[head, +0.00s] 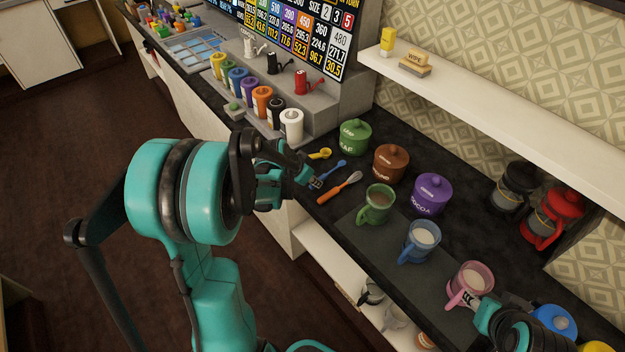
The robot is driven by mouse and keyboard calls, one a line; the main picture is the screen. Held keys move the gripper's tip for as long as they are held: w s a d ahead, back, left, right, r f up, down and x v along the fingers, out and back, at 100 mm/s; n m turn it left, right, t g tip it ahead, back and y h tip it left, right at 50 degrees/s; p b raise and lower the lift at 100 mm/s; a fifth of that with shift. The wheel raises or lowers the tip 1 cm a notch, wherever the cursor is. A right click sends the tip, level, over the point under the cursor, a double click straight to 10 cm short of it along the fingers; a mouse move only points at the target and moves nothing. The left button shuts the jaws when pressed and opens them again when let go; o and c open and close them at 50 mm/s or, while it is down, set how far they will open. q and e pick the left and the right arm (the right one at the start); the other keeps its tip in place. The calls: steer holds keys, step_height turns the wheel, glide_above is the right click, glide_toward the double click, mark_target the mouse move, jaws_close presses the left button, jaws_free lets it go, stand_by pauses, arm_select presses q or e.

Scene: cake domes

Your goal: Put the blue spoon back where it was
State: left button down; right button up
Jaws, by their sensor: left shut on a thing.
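The blue spoon (329,173) is at the front edge of the dark counter, between a yellow scoop (320,154) and an orange-handled whisk (340,187). My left gripper (314,182) is shut on the near end of the blue spoon's handle. The spoon's bowl end points away toward the lidded jars. I cannot tell whether the spoon touches the counter. My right gripper (474,302) is at the lower right beside the pink mug (470,282), close to its handle. Its fingers are small and partly hidden, so their opening is unclear.
Green (355,138), brown (389,164) and purple (432,195) lidded jars stand behind the utensils. Green (376,205) and blue (419,241) mugs stand on a dark mat to the right. Coloured canisters (262,101) line a stepped stand to the left.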

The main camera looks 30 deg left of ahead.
arm_select(q)
steer(key=shift+f+b, duration=0.4)
steer(key=shift+f, duration=0.1)
stand_by(0.5)
steer(key=c, duration=1.9)
jaws_free()
steer(key=shift+o, duration=0.2)
steer(key=o, duration=0.6)
steer(key=shift+c, duration=0.2)
steer(key=shift+r, duration=0.1)
steer(key=shift+w+r+p+v, duration=0.1)
steer(key=shift+w+p+v, duration=0.1)
steer(key=shift+p+v, duration=1.3)
steer(key=shift+w+r+p+v, duration=0.15)
steer(key=shift+p+v, duration=0.95)
steer(key=shift+v, duration=0.8)
steer(key=shift+d, duration=0.1)
